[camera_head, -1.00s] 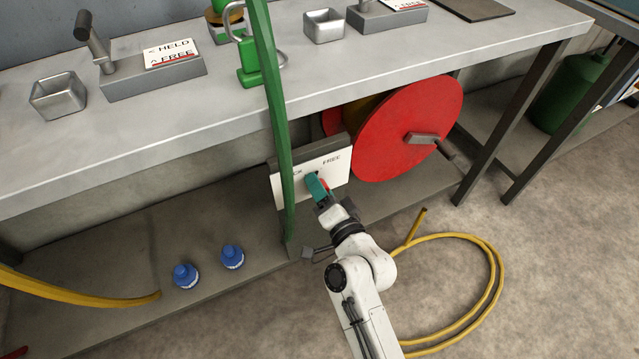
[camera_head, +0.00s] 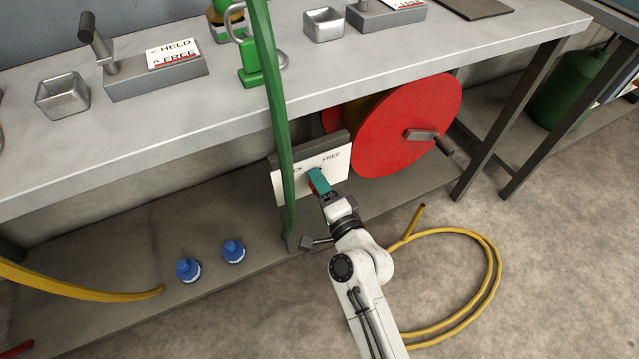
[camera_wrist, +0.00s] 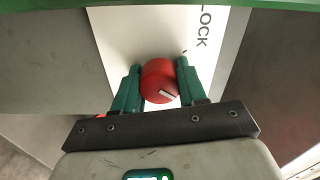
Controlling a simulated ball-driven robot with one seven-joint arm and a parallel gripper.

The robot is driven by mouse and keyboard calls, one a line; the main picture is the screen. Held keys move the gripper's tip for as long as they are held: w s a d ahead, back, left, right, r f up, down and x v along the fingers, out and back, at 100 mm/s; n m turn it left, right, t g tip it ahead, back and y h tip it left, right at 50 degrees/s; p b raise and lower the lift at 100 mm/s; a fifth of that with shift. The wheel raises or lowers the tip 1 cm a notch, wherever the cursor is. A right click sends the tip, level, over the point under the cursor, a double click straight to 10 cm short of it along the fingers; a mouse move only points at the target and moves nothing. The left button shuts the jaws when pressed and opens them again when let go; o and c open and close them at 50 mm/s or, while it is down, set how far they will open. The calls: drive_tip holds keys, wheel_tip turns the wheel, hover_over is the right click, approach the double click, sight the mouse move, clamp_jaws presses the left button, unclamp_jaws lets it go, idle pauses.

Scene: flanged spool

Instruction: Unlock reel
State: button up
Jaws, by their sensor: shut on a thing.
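A red reel (camera_head: 406,127) with a crank handle sits under the bench. To its left is a white lock plate (camera_head: 333,171) lettered "FREE" at its right; the word at its left is partly hidden by a green strip. My gripper (camera_head: 317,181) is at the middle of the plate. In the wrist view, my gripper's teal fingers (camera_wrist: 158,88) are shut on a round red knob (camera_wrist: 157,72) in front of the white plate (camera_wrist: 118,40). The knob carries a small white mark. "LOCK" is readable beside it in that view. The fingers mostly hide the knob in the head view.
A green strip (camera_head: 277,120) hangs from above, just left of my gripper. The bench (camera_head: 190,110) overhangs the plate and reel. Two blue bottles (camera_head: 188,270) stand on the low shelf. A yellow hose (camera_head: 490,270) lies coiled on the floor right of my arm.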

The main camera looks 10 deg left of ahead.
drive_tip(key=shift+d, duration=0.15)
drive_tip(key=o, duration=1.1)
drive_tip(key=shift+c, duration=0.2)
drive_tip(key=v, duration=1)
drive_tip(key=shift+s+d, duration=0.25)
drive_tip(key=shift+s, duration=0.05)
